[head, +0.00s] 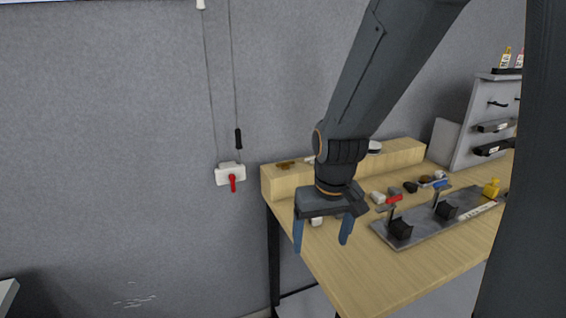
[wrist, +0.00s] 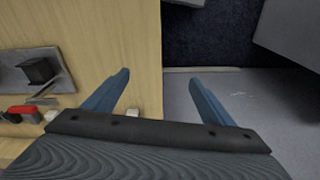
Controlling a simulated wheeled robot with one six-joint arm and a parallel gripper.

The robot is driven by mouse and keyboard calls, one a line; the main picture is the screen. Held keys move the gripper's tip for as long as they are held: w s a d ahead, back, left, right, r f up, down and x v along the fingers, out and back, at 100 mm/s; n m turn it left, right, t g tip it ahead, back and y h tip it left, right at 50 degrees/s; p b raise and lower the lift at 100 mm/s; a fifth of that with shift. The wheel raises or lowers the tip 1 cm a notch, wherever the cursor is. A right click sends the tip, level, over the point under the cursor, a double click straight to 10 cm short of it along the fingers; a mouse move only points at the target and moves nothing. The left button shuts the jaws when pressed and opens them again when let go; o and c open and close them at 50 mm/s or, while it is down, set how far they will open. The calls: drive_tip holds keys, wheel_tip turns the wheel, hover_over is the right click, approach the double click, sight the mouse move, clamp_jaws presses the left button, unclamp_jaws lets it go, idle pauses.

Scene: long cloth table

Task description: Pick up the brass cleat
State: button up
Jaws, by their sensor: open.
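A small brass-coloured piece, which looks like the brass cleat (head: 286,165), lies on the left end of the raised wooden ledge at the back of the table. It is too small to make out its shape well, and I do not see it in the wrist view. My gripper (head: 321,246) is open and empty, fingers pointing down, in front of the ledge near the table's left edge, apart from the cleat. In the wrist view, my gripper (wrist: 160,78) spreads its two blue fingers over the table edge and the floor.
The wooden ledge (head: 400,156) also carries a round white-topped item (head: 375,147). A dark metal plate (head: 415,231) with black blocks lies right of my gripper, with several small items behind it. A grey rack (head: 480,120) stands at the right. The table's front left is bare.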

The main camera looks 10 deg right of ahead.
sight(285, 163)
drive_tip(key=w+r+n+t, duration=0.1)
drive_tip(key=w+r, duration=0.2)
drive_tip(key=w, duration=0.8)
drive_tip(key=w+r+t, duration=0.1)
drive_tip(key=w+r, duration=0.2)
drive_tip(key=w, duration=0.8)
drive_tip(key=w+r+n+t, duration=0.1)
drive_tip(key=w+r, duration=0.2)
drive_tip(key=w, duration=0.8)
drive_tip(key=shift+y, duration=0.4)
drive_tip(key=shift+w+d+p+x, duration=0.15)
drive_tip(key=shift+p+x, duration=0.45)
drive_tip(key=shift+x, duration=1.4)
drive_tip(key=shift+w+d+p+x, duration=0.15)
drive_tip(key=shift+p+x, duration=0.45)
drive_tip(key=shift+x, duration=1.4)
drive_tip(key=c, duration=1.1)
